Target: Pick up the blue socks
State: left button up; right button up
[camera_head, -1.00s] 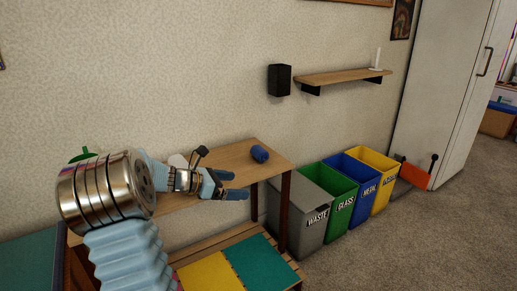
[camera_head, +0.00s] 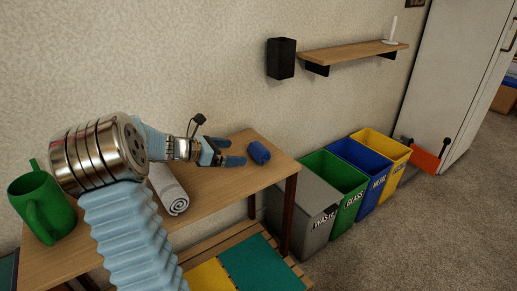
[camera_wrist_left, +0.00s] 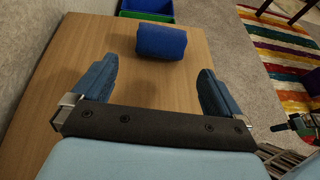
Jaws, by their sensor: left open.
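The blue socks (camera_head: 259,152), a small rolled bundle, lie on the wooden table (camera_head: 210,186) near its far right end. In the left wrist view the blue socks (camera_wrist_left: 161,42) lie just beyond the fingertips, roughly centred between them. My left gripper (camera_head: 236,153) is open and empty above the table, just left of the socks and apart from them. Its two blue fingers also show in the left wrist view (camera_wrist_left: 158,75), spread wide.
A rolled grey towel (camera_head: 168,190) and a green watering can or mug (camera_head: 42,205) stand on the table. Grey, green, blue and yellow bins (camera_head: 304,213) stand right of it. A wall shelf (camera_head: 350,53) and black speaker (camera_head: 281,58) hang above.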

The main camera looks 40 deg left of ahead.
aim_at(252, 151)
pick_arm(q)
jog(key=x, duration=0.5)
jog(key=shift+w+d+f, duration=0.15)
jog(key=shift+w, duration=0.2)
jog(key=x, duration=0.5)
jog(key=shift+w+d, duration=0.1)
jog(key=shift+w, duration=0.15)
jog(key=shift+c, duration=0.2)
jog(key=c, duration=0.8)
jog(key=shift+r, duration=0.2)
jog(key=shift+r, duration=0.1)
